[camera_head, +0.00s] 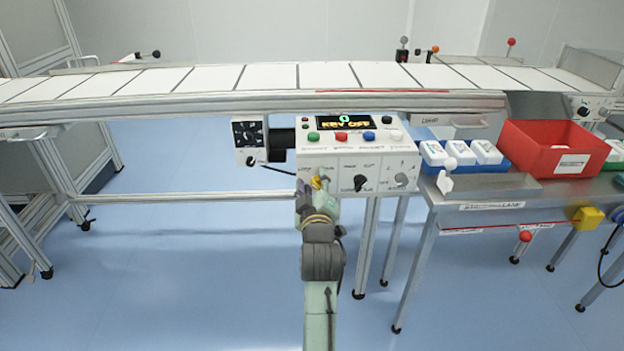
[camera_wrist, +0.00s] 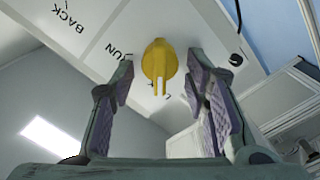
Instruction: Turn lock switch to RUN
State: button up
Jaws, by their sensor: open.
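The yellow lock switch (camera_wrist: 159,62) sits on the white panel face, with a two-pronged part pointing down in the wrist view. The label RUN is printed beside it to the left; another label below it is partly hidden. In the head view, a bit of yellow (camera_head: 317,184) shows at the lower left of the control panel (camera_head: 340,160), mostly behind my gripper (camera_head: 314,190). The display (camera_head: 343,122) reads KEY OFF. My gripper is open, its fingers on either side of the switch with gaps visible in the wrist view (camera_wrist: 160,72).
A side table with a red bin (camera_head: 552,148) stands right. The conveyor (camera_head: 270,77) runs above.

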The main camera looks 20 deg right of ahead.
jog(key=shift+s, duration=0.1)
jog(key=shift+c, duration=0.2)
grip_shut()
